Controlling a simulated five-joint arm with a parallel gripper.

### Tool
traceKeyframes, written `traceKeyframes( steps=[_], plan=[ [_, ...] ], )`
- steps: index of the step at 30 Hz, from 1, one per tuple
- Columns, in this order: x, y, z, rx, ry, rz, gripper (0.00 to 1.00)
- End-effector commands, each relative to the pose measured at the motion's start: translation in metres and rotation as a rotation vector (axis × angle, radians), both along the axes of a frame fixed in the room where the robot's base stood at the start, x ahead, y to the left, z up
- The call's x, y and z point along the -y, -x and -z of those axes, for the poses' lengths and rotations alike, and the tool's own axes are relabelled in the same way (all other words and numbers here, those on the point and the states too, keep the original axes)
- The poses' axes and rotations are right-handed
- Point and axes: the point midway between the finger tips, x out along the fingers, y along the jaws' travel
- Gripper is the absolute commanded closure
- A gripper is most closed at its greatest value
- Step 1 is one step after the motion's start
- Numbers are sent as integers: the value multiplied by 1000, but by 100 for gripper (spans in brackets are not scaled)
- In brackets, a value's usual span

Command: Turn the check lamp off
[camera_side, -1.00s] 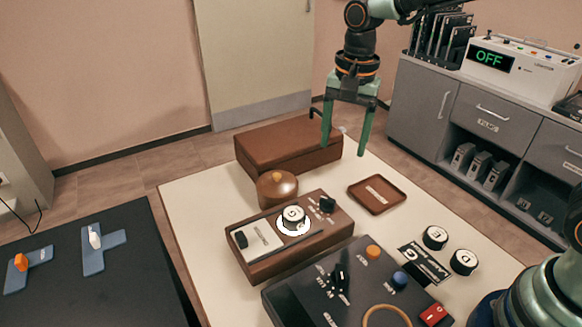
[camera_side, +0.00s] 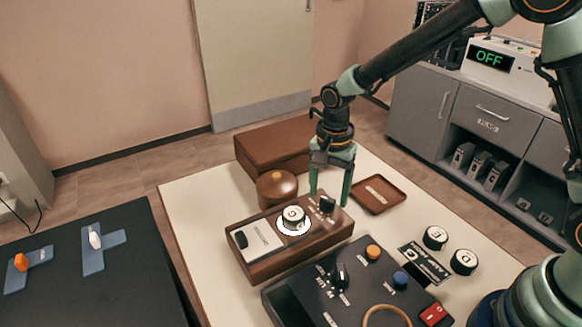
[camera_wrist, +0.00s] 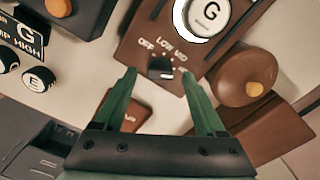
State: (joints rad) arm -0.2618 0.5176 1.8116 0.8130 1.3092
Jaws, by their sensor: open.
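A wooden box (camera_side: 290,240) on the cream table carries a round white-topped piece marked G (camera_side: 293,214) with a bright white ring round its base; it also shows in the wrist view (camera_wrist: 207,14). A small black knob (camera_side: 327,204) sits at the box's right end. In the wrist view the knob (camera_wrist: 160,68) lies beside the words OFF, LOW and MID; its setting is unclear. My gripper (camera_side: 330,197) is open and empty, pointing down above that end. In the wrist view its fingertips (camera_wrist: 159,73) lie either side of the knob; whether they touch it is unclear.
A round brown wooden pot (camera_side: 276,188) and a brown case (camera_side: 285,146) stand behind the box. A brown tray (camera_side: 377,193) lies to the right. A dark control panel (camera_side: 350,285) stands in front. Black knobs (camera_side: 435,238) marked with letters are further right.

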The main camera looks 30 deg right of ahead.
Motion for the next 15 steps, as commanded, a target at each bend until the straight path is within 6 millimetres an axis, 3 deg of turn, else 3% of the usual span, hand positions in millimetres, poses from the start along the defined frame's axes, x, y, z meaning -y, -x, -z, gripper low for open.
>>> traceKeyframes(
  steps=[4,13,15],
  plan=[
    [0,0,9,-1,0,0,28],
    [0,0,11,1,0,0,28],
    [0,0,11,1,0,0,54]
  ],
)
